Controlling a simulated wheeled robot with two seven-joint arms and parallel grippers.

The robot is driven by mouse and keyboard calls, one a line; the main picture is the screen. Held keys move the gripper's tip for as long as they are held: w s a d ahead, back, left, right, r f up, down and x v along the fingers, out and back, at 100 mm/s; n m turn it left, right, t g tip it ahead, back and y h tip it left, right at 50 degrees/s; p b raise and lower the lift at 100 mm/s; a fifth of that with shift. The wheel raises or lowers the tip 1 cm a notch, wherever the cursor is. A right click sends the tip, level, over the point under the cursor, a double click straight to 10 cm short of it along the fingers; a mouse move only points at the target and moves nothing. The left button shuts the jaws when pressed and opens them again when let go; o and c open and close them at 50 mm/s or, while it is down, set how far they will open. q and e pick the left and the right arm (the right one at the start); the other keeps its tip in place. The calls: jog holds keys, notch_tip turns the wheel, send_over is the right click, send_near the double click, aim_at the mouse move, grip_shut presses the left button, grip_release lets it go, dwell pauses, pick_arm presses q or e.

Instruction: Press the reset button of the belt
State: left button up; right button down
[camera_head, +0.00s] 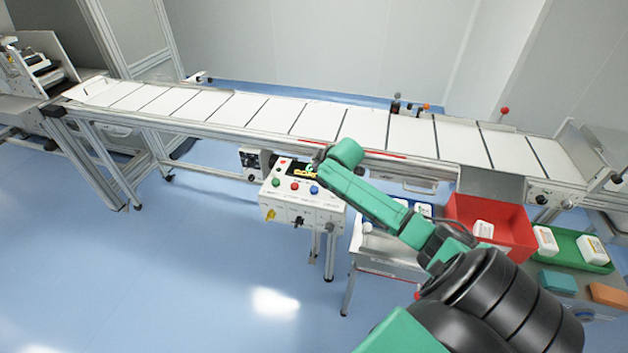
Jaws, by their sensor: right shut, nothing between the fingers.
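The white control box (303,211) stands in front of the belt (260,112) near the middle of the view. Its sloped top carries a green button (276,182), a red button (295,186) and a blue button (314,190). The labels are too small to read, so I cannot tell which is the reset button. My right gripper (306,172) is shut and empty. It is over the back part of the box's top, behind the red and blue buttons, and hides part of the panel. I cannot tell whether it touches the panel. My left gripper is not in view.
A yellow switch (270,214) and a black knob (298,221) are on the box's front. Right of it stand a red bin (505,217) and a green tray (570,243) with white packs. The floor (130,280) at left is clear.

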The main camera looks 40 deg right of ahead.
jog(key=b, duration=0.5)
send_over(314, 187)
jog(key=s, duration=0.2)
jog(key=f, duration=0.5)
jog(key=shift+a+f, duration=0.15)
jog(key=shift+a, duration=0.05)
notch_tip(314, 187, down, 2)
jog(key=shift+b, duration=0.45)
dwell(0.5)
jog(key=shift+f, duration=0.45)
jog(key=shift+f, duration=0.65)
dwell(0.5)
jog(key=shift+r+p, duration=1)
jog(key=shift+r, duration=0.05)
